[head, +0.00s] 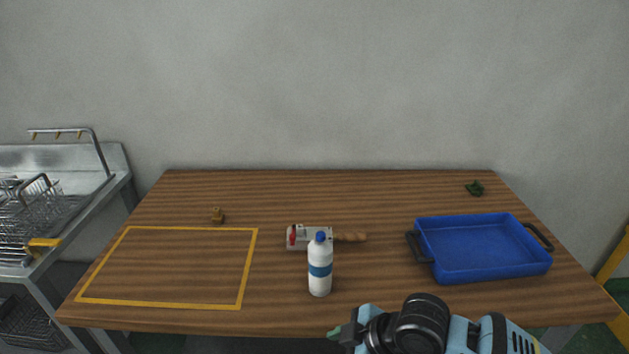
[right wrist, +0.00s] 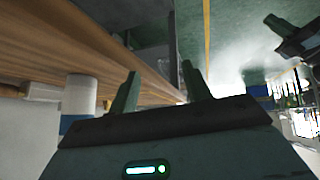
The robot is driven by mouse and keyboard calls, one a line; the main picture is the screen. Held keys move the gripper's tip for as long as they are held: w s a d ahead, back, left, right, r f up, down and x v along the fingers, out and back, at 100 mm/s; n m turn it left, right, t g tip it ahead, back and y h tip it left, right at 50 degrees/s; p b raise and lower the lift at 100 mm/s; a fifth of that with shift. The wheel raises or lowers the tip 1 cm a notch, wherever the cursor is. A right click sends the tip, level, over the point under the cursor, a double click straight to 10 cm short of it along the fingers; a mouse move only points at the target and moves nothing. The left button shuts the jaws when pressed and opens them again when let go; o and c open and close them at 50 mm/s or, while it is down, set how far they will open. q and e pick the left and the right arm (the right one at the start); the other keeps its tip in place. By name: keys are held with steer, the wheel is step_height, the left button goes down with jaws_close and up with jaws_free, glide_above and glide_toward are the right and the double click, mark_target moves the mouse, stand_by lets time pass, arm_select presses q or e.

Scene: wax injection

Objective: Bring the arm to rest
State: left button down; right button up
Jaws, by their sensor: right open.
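My right arm comes in at the bottom of the head view, and its gripper (head: 340,335) is low at the table's front edge, right of and nearer than the white bottle. In the right wrist view the two green fingers (right wrist: 160,75) stand apart with nothing between them. The wooden table edge (right wrist: 120,60) runs close beside them. My left gripper is not in the head view. A dark jaw-like shape (right wrist: 295,35) at the upper right of the wrist view cannot be identified for sure.
The table holds a white bottle (head: 320,275) with a blue cap, a grey tool (head: 297,242) with a brown handle, an empty blue tray (head: 485,273), a small brass piece (head: 217,216) and a green piece (head: 475,188). The yellow-outlined area (head: 165,270) is clear. A metal rack (head: 45,200) stands left.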

steer(key=s+d+f+m+t+y, duration=0.1)
steer(key=s+d+f+m+t, duration=0.1)
steer(key=s+f+m+t, duration=0.5)
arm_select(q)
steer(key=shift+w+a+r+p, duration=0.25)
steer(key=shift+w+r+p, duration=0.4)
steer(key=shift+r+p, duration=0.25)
arm_select(e)
steer(key=s+d+f+m+h, duration=0.3)
steer(key=s+d+f, duration=0.2)
steer(key=s+d, duration=0.2)
steer(key=s+d+f+m+g+h, duration=0.1)
steer(key=s+d+f+m+h, duration=0.2)
steer(key=s+d+f, duration=0.3)
steer(key=s+d+m, duration=0.1)
steer(key=s, duration=0.2)
steer(key=shift+s+d+f, duration=0.15)
steer(key=shift+s+f, duration=0.05)
steer(key=shift+s, duration=0.2)
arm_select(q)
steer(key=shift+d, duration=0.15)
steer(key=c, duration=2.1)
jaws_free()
